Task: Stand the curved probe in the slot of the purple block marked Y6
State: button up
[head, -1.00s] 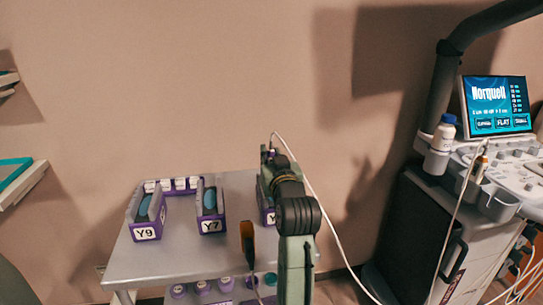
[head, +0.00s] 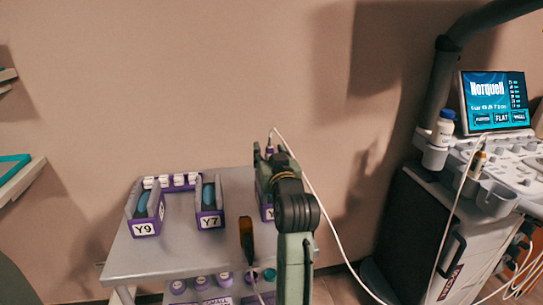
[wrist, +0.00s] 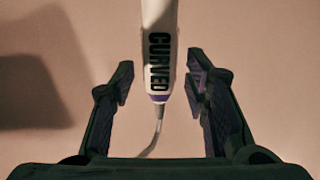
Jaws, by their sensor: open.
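The curved probe, marked CURVED, is white with a purple band and a cable; it shows in the wrist view (wrist: 158,45) between the fingers of my gripper (wrist: 158,82). The fingers are open with gaps on both sides of it. In the head view, my gripper (head: 265,165) is over the cart's right part, and a cable rises there and runs down right. A purple block (head: 266,212) below is mostly hidden by my arm; only part of a label starting with Y shows. The probe's lower end and its seat are hidden.
Purple blocks marked Y9 (head: 145,229) and Y7 (head: 210,222), each holding a blue-topped item, stand on the grey cart (head: 180,255). A white-and-purple row (head: 172,181) lies behind them. A dark amber-edged object (head: 247,240) is at the front. An ultrasound machine (head: 480,190) stands right.

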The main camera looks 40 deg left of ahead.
jog(key=v, duration=1.2)
